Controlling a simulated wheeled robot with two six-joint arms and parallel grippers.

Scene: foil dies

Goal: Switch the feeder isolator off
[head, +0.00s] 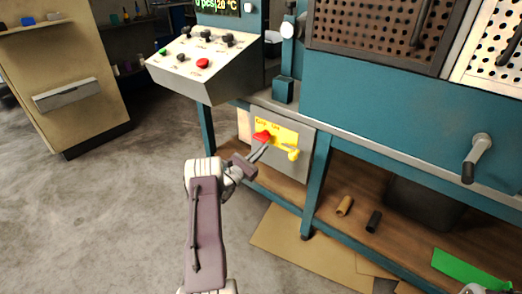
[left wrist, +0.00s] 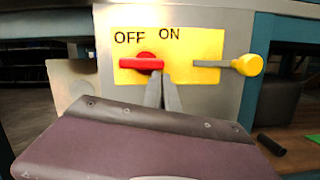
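The feeder isolator is a yellow plate (head: 289,133) on a grey box under the teal machine. In the left wrist view the plate (left wrist: 207,73) carries the words OFF at left and ON at right. Its red handle (head: 262,136) shows as a level bar (left wrist: 134,64) beneath OFF, with a round hub. My left gripper (head: 265,145) reaches up to the plate from below. Its two fingers (left wrist: 161,76) are close together, with tips just below and right of the red hub. Contact cannot be told.
A yellow knob on a grey lever (left wrist: 248,65) sticks out at the plate's right. A sloped control panel (head: 205,55) overhangs at upper left. A teal leg (head: 316,185) stands right of the box. The lower shelf holds small cylinders (head: 344,205). Floor at left is clear.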

